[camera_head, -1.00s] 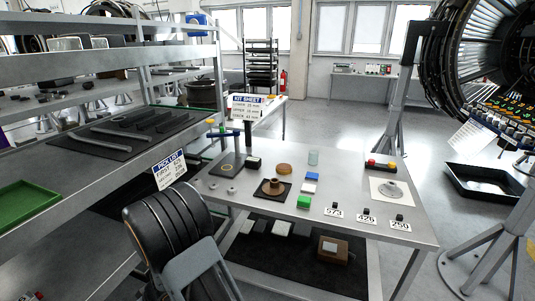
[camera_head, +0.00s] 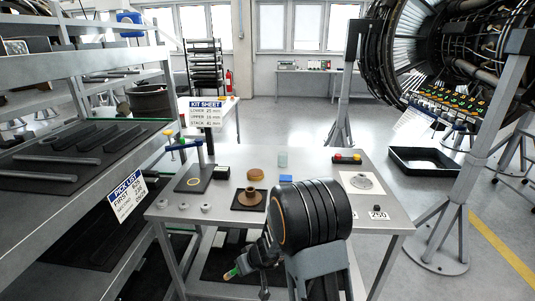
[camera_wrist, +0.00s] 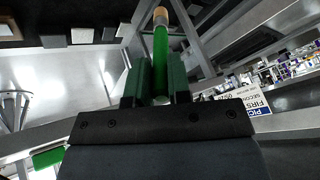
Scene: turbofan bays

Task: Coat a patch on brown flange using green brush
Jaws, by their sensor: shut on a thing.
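The brown flange (camera_head: 250,197) stands upright on a dark square mat (camera_head: 238,207) on the metal table. My gripper (camera_wrist: 158,75) is shut on the green brush (camera_wrist: 160,48), whose handle shows between the jaws with a lighter tip pointing away from the wrist. In the head view my gripper (camera_head: 246,266) is low in front of the table, with the green brush (camera_head: 231,273) pointing left. The brush is below the tabletop level in the picture and apart from the flange. The flange is not clearly visible in the wrist view.
A grey shelf unit (camera_head: 60,165) borders the left. My arm hides the table's front middle.

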